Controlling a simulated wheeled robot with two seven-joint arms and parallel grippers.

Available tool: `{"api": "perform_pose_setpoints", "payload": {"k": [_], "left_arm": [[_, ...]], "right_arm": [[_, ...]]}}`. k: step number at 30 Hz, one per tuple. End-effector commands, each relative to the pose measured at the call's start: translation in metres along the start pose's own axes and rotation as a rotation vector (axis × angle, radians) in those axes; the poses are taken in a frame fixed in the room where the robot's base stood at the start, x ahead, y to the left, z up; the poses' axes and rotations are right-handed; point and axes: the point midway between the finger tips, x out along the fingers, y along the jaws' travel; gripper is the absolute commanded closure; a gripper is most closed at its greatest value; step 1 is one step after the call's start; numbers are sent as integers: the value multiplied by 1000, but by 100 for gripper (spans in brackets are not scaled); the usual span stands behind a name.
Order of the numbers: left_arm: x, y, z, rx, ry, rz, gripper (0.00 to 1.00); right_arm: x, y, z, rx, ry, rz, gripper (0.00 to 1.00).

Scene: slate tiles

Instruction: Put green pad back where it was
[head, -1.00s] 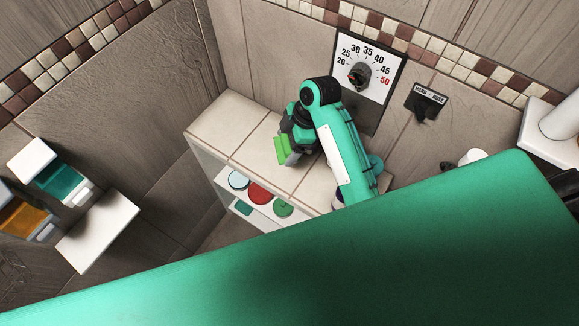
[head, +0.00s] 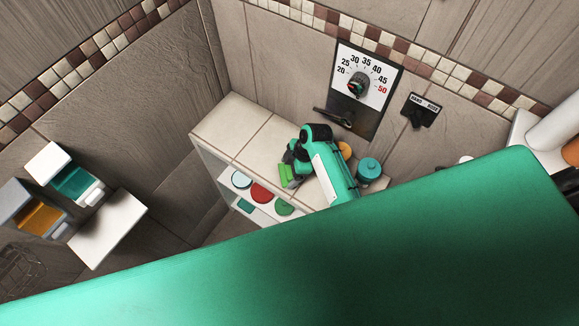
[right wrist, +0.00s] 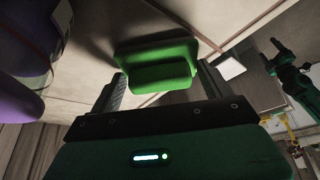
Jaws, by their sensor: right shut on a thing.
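The green pad (head: 286,173) is small and block-shaped. In the head view it is over the front part of the tiled counter (head: 238,124). My right gripper (head: 290,176) is shut on it. In the right wrist view the green pad (right wrist: 158,66) sits between the two fingers of the right gripper (right wrist: 160,82), close to a pale tiled surface; I cannot tell whether it touches. In the head view my left gripper does not show. A dark and green arm-like shape (right wrist: 292,78) at the right of the wrist view may be my left arm; its jaws are unclear.
A teal jar (head: 369,170) and an orange item (head: 345,149) stand right of my arm. A dial (head: 358,87) is on the wall. The counter's left part is clear.

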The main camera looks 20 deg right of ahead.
Motion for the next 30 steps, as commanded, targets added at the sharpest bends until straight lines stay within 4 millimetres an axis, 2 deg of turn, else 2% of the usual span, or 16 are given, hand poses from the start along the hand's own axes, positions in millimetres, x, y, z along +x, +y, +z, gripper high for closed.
{"api": "perform_pose_setpoints", "payload": {"k": [9,10,12,23,26,30], "left_arm": [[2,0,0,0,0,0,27],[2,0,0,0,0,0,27],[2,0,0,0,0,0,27],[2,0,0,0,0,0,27],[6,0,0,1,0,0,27],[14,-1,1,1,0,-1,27]], "right_arm": [[4,0,2,-1,-1,0,37],[3,0,1,-1,0,0,13],[3,0,1,-1,0,0,0],[-4,1,1,0,0,1,0],[-15,1,2,0,-1,3,0],[-40,1,2,-2,-2,5,0]]}}
